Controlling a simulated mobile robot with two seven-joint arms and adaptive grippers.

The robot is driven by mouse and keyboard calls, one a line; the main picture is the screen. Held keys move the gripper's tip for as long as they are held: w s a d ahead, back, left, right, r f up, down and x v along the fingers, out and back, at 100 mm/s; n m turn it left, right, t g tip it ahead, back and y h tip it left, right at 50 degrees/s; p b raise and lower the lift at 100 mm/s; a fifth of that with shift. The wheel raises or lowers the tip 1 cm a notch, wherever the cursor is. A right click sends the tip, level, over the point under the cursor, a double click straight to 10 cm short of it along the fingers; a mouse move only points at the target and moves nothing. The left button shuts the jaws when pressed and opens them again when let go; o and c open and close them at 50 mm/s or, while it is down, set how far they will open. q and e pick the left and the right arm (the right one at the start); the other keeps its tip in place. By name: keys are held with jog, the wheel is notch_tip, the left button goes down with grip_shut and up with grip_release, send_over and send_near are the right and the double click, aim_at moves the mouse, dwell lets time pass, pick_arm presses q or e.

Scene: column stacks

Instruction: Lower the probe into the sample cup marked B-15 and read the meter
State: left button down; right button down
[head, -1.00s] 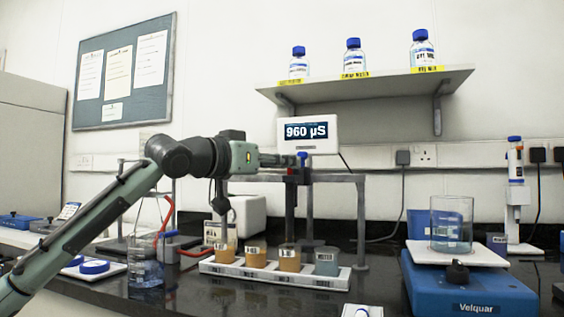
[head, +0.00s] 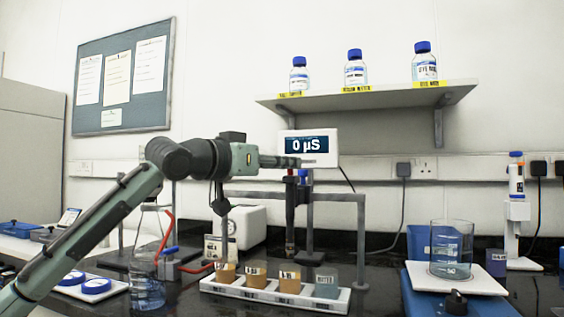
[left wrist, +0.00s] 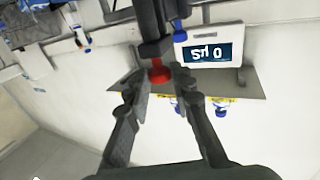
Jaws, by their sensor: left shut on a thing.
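My left gripper (head: 290,162) reaches in from the left and is shut on the dark upright probe (head: 290,215). In the left wrist view, its fingers (left wrist: 165,82) close around the probe near a red part (left wrist: 158,72). The probe hangs with its tip just above the third cup from the left (head: 289,281), apart from it. Several cups stand in a row; the rightmost cup (head: 327,284) looks grey-blue, the others orange-brown. Their labels are too small to read surely. The meter (head: 308,146) reads 0 µS. My right gripper is not in view.
The white rack (head: 262,294) holds the cups. A grey rail frame (head: 345,198) stands around the probe. A flask (head: 147,285) is at left, and a blue balance with a beaker (head: 450,252) at right. A shelf (head: 370,97) hangs above.

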pick_arm(q)
jog(key=shift+r, duration=0.35)
jog(key=c, duration=1.7)
grip_release()
jog(key=o, duration=0.4)
jog(key=shift+f, duration=0.15)
jog(key=v, duration=1.2)
